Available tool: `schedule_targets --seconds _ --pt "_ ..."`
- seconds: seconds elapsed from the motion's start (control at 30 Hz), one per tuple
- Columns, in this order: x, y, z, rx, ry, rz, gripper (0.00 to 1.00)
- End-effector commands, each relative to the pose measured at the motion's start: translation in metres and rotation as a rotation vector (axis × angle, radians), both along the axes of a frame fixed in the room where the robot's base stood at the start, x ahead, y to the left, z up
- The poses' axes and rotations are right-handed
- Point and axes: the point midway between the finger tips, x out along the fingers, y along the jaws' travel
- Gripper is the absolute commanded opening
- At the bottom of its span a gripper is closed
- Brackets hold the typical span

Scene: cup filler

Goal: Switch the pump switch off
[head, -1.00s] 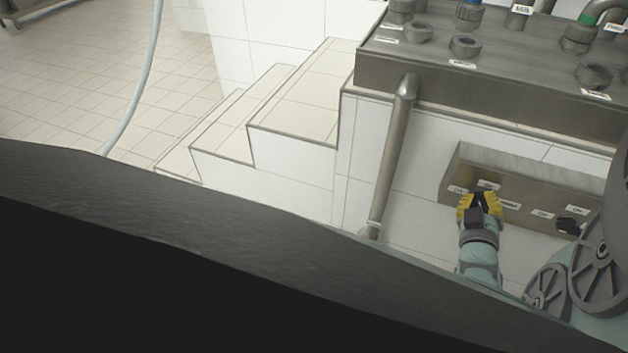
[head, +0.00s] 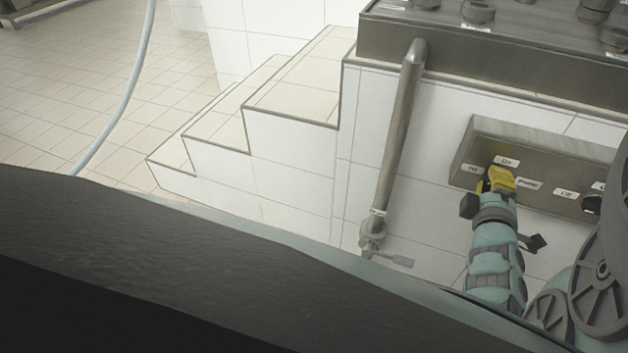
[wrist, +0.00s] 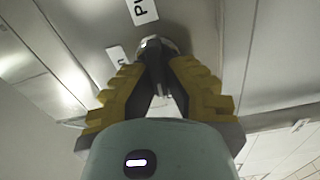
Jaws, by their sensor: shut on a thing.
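The grey metal switch box (head: 560,160) is mounted on the white tiled wall at the right of the head view. My gripper (head: 492,180) is at its left end, beside the "On" label (head: 507,161) and the "Pump" label (head: 528,183). The yellow fingers are shut on the pump switch. In the wrist view the dark switch knob (wrist: 154,62) sits between the fingertips (wrist: 160,72), mostly hidden by them. Which way the knob points cannot be told. A partly visible "Pu…" label (wrist: 143,10) lies just beyond it.
A second black switch (head: 592,204) is on the same box, to the right, partly behind my arm. A vertical metal pipe (head: 397,130) with a valve handle (head: 397,261) stands left of the box. A metal counter (head: 480,55) overhangs above. Tiled steps (head: 290,85) are at left.

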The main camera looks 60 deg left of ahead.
Motion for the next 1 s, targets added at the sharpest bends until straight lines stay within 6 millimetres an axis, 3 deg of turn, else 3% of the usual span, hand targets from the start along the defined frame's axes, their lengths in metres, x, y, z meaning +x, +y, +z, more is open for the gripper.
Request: schedule_targets --seconds 0.3,0.83,0.87,1.0 --pt "-0.0011 0.0011 -0.0042 -0.095 -0.059 0.004 0.00" --pt "-0.0006 0.0002 -0.0040 -0.112 -0.068 0.001 0.00" --pt "-0.0006 0.0002 -0.0040 -0.112 -0.068 0.001 0.15" --pt "-0.0005 0.0002 -0.0033 -0.110 -0.069 0.000 0.29"
